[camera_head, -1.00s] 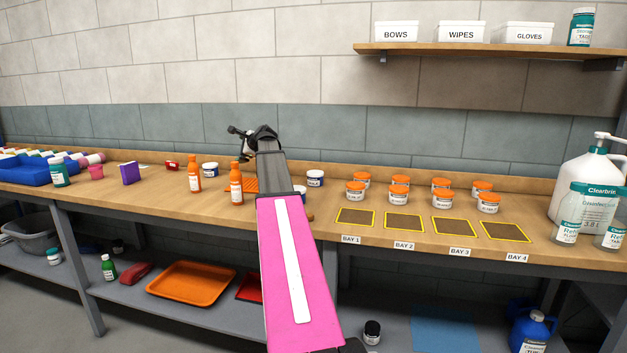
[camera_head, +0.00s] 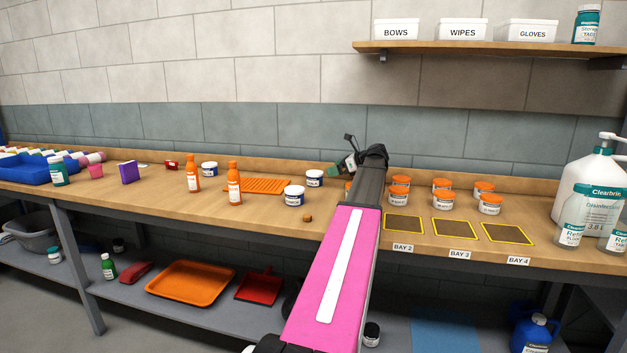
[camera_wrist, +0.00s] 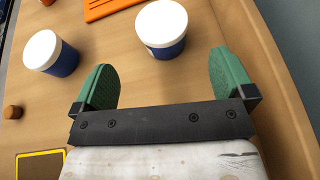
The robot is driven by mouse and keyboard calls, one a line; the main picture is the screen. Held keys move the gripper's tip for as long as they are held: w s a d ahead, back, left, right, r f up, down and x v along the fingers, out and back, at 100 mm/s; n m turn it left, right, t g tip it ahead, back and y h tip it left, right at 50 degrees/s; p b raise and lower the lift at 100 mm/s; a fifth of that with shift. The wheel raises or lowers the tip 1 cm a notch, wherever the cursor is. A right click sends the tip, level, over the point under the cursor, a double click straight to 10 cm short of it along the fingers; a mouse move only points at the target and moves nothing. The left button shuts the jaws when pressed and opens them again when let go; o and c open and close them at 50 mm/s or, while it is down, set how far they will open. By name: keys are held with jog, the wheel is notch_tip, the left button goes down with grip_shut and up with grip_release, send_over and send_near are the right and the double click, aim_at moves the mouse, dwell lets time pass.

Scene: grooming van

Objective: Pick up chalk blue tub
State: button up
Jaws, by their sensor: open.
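Several white-lidded tubs with dark blue bands stand on the bench; their labels are too small to tell which is the chalk one. One (camera_head: 314,179) is near the wall, and it also shows in the wrist view (camera_wrist: 161,28), just beyond and between my fingertips. Another (camera_head: 294,196) is closer to the front, and it is at the left in the wrist view (camera_wrist: 50,54). A third (camera_head: 209,169) is farther left. My gripper (camera_wrist: 165,82) has its green fingers apart with nothing between them. In the head view my gripper (camera_head: 338,169) is right of the wall-side tub, partly hidden.
An orange mat (camera_head: 262,186) and two orange bottles (camera_head: 193,172) (camera_head: 234,183) are left of the tubs. A small brown cork-like piece (camera_head: 307,218) lies in front. Several orange-lidded tubs (camera_head: 398,190) stand right, behind yellow-edged bays (camera_head: 403,224). The wall runs close behind.

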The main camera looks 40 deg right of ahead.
aim_at(319, 172)
jog(key=shift+s+d, duration=0.15)
jog(key=shift+s, duration=0.1)
jog(key=x, duration=0.5)
jog(key=shift+r+x, duration=0.2)
jog(key=shift+x, duration=2.65)
jog(key=shift+w+d, duration=0.1)
jog(key=shift+d, duration=0.05)
jog(key=c, duration=1)
